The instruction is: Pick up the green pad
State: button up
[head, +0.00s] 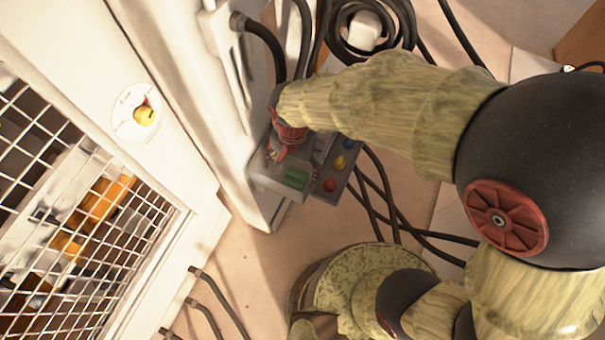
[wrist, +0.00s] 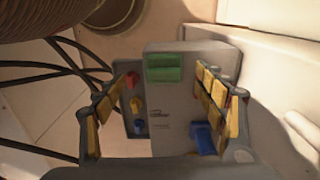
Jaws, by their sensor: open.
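The green pad (head: 296,178) sits on the near end of a grey box (head: 272,184) fixed beside the white machine. In the wrist view the green pad (wrist: 163,68) shows as two green strips at the far end of the box, between the lines of the two fingers and a little beyond them. My gripper (head: 277,152) is over the box, just behind the pad in the head view. The fingers appear apart from the pad; the exact height gap is unclear.
A side panel (head: 342,160) with red, yellow and blue buttons stands beside the box. A blue part (wrist: 203,138) lies near the right finger. Black cables (head: 385,195) run close by. The white machine (head: 185,110) with a wire mesh window borders the left.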

aim_at(295, 173)
notch_tip(295, 173, down, 2)
jog(key=shift+d+f+b, duration=0.1)
jog(key=shift+f+b, duration=0.1)
jog(key=shift+b, duration=0.15)
jog(key=f, duration=0.1)
jog(key=w+f+b, duration=0.1)
jog(key=f, duration=0.2)
jog(key=shift+w+f+b, duration=0.25)
jog(key=shift+w+b, duration=0.05)
jog(key=shift+b, duration=0.05)
jog(key=shift+f, duration=0.4)
jog(key=shift+c, duration=1.3)
jog(key=c, duration=1)
jog(key=shift+r, duration=0.1)
